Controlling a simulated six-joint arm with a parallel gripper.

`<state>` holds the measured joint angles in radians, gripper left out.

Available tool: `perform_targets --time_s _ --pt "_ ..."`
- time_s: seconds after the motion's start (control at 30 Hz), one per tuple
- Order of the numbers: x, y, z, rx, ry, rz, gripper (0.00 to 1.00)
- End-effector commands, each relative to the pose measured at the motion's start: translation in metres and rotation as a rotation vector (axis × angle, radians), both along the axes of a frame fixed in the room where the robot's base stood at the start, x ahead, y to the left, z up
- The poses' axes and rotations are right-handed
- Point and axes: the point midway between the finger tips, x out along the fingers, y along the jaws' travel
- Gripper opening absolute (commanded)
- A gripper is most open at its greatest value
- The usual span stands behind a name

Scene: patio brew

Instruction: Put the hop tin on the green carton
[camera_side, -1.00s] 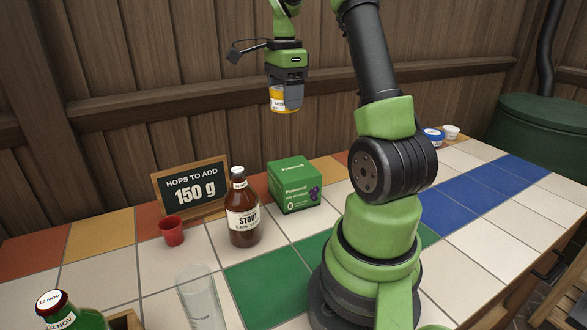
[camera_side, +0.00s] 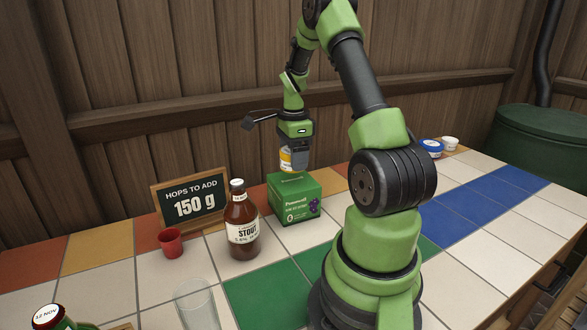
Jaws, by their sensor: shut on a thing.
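The hop tin (camera_side: 286,159) is a small can with a yellow and white label. My gripper (camera_side: 295,160) is shut on it from above and holds it upright. The green carton (camera_side: 294,199) is a box with white print and a purple picture, standing on the tiled table. The tin is right above or at the carton's top. I cannot tell for sure whether its bottom touches the carton. My fingers hide the tin's right part.
A brown stout bottle (camera_side: 241,222) stands just left of the carton. A chalkboard sign (camera_side: 190,203) reading 150 g, a red cup (camera_side: 171,243) and a clear glass (camera_side: 197,306) are further left. White and blue tubs (camera_side: 431,148) stand at the far right. Tiles right of the carton look clear.

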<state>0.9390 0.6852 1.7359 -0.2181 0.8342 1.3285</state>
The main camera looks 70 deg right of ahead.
Motion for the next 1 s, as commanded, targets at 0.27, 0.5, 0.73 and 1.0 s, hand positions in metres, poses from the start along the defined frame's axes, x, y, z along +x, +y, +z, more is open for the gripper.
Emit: perform_targets --time_s 0.27,0.5,0.73,1.0 --pt "0.000 0.001 -0.033 0.002 0.000 0.000 0.43" --pt "0.000 0.000 -0.033 0.001 0.000 0.000 0.43" --pt "0.000 0.000 -0.035 0.001 0.000 0.000 0.92" --pt "0.000 0.000 -0.034 0.001 0.000 0.000 0.92"
